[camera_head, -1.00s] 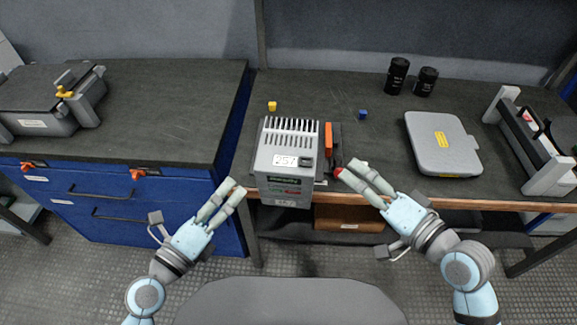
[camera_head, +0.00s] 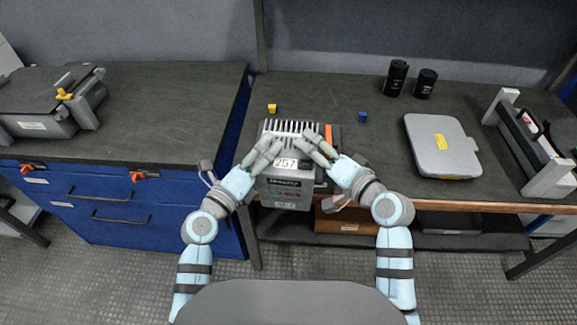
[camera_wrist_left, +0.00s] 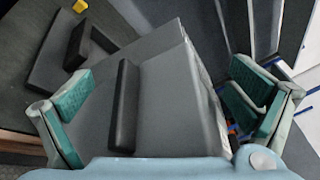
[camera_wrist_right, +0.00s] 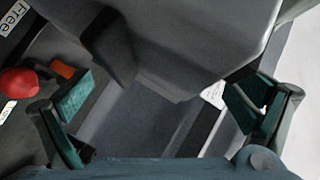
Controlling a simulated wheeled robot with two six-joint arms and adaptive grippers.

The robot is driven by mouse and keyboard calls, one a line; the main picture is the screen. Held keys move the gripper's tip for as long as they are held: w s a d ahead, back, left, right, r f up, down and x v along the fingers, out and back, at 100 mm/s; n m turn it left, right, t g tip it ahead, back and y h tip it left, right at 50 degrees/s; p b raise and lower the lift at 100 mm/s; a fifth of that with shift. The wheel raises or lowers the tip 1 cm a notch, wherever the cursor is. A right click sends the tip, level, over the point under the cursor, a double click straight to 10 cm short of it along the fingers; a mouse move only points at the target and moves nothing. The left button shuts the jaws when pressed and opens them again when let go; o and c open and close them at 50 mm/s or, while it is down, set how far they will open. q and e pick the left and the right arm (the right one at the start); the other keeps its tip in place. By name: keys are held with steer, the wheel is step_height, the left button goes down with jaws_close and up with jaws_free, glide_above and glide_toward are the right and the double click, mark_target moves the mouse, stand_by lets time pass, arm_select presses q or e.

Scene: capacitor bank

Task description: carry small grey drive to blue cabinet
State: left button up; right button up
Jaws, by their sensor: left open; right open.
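The small grey drive (camera_head: 288,188) stands at the front edge of the right bench, with a finned top and a label reading 257. The blue cabinet (camera_head: 170,215) is to its left, with a dark top. My left gripper (camera_head: 276,148) is open at the drive's left side. In the left wrist view the drive's grey side (camera_wrist_left: 165,100) and a dark bar on it lie between the open fingers (camera_wrist_left: 165,105). My right gripper (camera_head: 306,143) is open at the drive's right side. In the right wrist view the drive's grey body (camera_wrist_right: 185,40) fills the space ahead of the open fingers (camera_wrist_right: 165,105).
A grey case (camera_head: 441,146), two black cylinders (camera_head: 397,77), a yellow block (camera_head: 272,107) and a blue block (camera_head: 362,115) are on the right bench. A grey clamp box (camera_head: 40,110) sits on the cabinet's left part; its top's right part is bare.

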arm_select(q)
steer(key=shift+c, duration=0.4)
arm_select(e)
steer(key=shift+c, duration=0.4)
arm_select(q)
steer(key=c, duration=0.6)
arm_select(e)
steer(key=c, duration=0.6)
arm_select(q)
steer(key=shift+s+r, duration=0.15)
steer(key=shift+s, duration=0.15)
steer(key=c, duration=0.7)
arm_select(e)
steer(key=shift+s+r, duration=0.15)
steer(key=shift+s, duration=0.15)
steer(key=c, duration=0.7)
arm_select(q)
steer(key=c, duration=0.7)
arm_select(e)
steer(key=c, duration=0.8)
